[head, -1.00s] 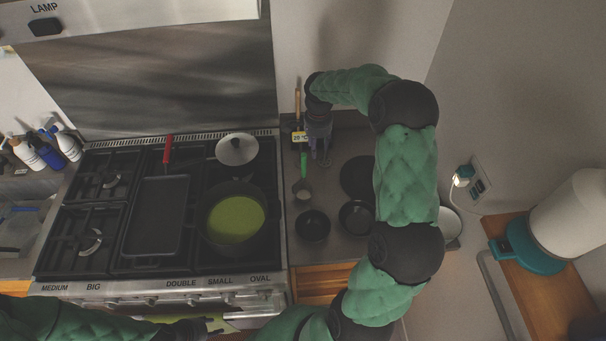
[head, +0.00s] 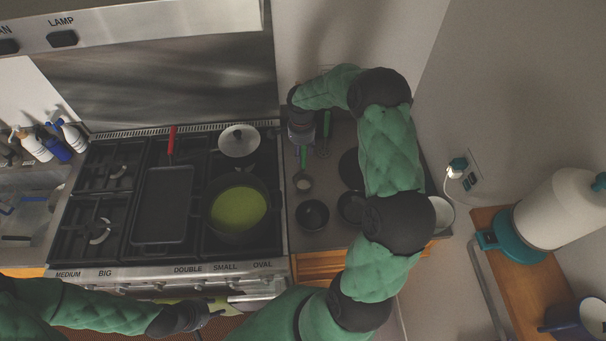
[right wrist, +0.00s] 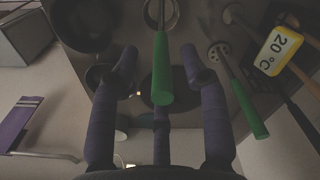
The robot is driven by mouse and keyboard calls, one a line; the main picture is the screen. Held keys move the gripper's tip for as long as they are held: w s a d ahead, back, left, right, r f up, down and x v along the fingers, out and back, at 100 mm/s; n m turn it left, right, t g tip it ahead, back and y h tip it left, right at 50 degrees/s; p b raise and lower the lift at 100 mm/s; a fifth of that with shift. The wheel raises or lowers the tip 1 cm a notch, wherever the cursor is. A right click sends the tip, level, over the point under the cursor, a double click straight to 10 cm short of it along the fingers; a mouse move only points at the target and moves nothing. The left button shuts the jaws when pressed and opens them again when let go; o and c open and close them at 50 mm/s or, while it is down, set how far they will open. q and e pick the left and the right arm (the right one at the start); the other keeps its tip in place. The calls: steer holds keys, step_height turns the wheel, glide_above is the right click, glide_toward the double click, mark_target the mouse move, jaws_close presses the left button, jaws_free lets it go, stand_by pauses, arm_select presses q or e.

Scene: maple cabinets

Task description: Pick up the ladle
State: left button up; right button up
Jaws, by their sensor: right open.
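The ladle (head: 303,183) lies on the counter right of the stove, its bowl toward the front. In the right wrist view, the ladle's green handle (right wrist: 161,68) points toward my right gripper (right wrist: 160,65). That gripper is open, with the handle's end appearing between its spread fingers; I cannot tell the remaining gap. In the head view my right gripper (head: 300,133) is over the back of the counter, partly hidden by its own wrist. My left gripper (head: 215,309) is low, by the stove's front edge; its fingers are too unclear to judge.
A slotted utensil (right wrist: 217,53) with a green handle lies right of the ladle, and a yellow thermometer (right wrist: 278,50) beyond it. Small dark bowls (head: 312,215) stand in front. A pan with green contents (head: 238,208) is on the stove. The wall closes the back.

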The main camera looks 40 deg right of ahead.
mark_target(304, 158)
steer(key=f, duration=0.2)
steer(key=f+p, duration=0.1)
steer(key=shift+s+d+f, duration=0.1)
steer(key=shift+d+f, duration=0.25)
steer(key=shift+f, duration=0.4)
jaws_close()
